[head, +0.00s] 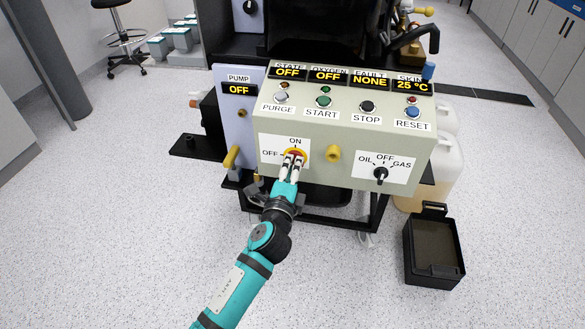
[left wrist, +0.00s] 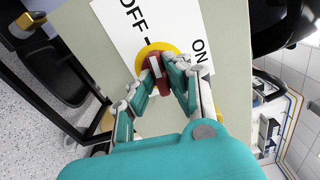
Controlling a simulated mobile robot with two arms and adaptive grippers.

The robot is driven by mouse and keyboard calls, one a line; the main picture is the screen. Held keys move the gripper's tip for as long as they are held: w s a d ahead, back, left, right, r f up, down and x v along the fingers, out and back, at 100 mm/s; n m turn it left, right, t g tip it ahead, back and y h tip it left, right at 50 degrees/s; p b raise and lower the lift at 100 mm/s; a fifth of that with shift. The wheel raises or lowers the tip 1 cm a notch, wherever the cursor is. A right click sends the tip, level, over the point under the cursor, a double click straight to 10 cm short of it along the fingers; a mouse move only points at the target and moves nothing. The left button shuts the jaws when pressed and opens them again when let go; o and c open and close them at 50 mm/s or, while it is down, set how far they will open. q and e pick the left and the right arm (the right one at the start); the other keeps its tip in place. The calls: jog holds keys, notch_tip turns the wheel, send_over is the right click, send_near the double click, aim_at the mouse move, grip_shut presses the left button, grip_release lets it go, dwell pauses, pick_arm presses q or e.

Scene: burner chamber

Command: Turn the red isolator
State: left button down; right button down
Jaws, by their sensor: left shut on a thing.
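The red isolator (head: 295,151) is a red knob on a round yellow base, on a white plate at the lower left of the panel front. OFF is printed to its left and ON above it. In the left wrist view the red isolator (left wrist: 155,66) shows a white mark on its handle, but I cannot tell surely which label it points to. My left gripper (head: 293,157) is shut on the knob, with one finger on each side, and it covers part of the handle. In the left wrist view the fingers (left wrist: 163,77) touch the knob's sides. My right gripper is not in view.
A yellow knob (head: 333,153) and a black OIL/OFF/GAS selector (head: 380,174) are to the right on the panel. A yellow lever (head: 232,157) is to the left. A black open bin (head: 433,250) stands on the floor at right. Floor in front is clear.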

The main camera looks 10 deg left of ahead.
pick_arm(q)
jog(key=shift+f+n, duration=0.1)
jog(key=shift+n, duration=0.5)
jog(key=c, duration=1.3)
grip_release()
jog(key=shift+c, duration=0.2)
jog(key=s, duration=1.2)
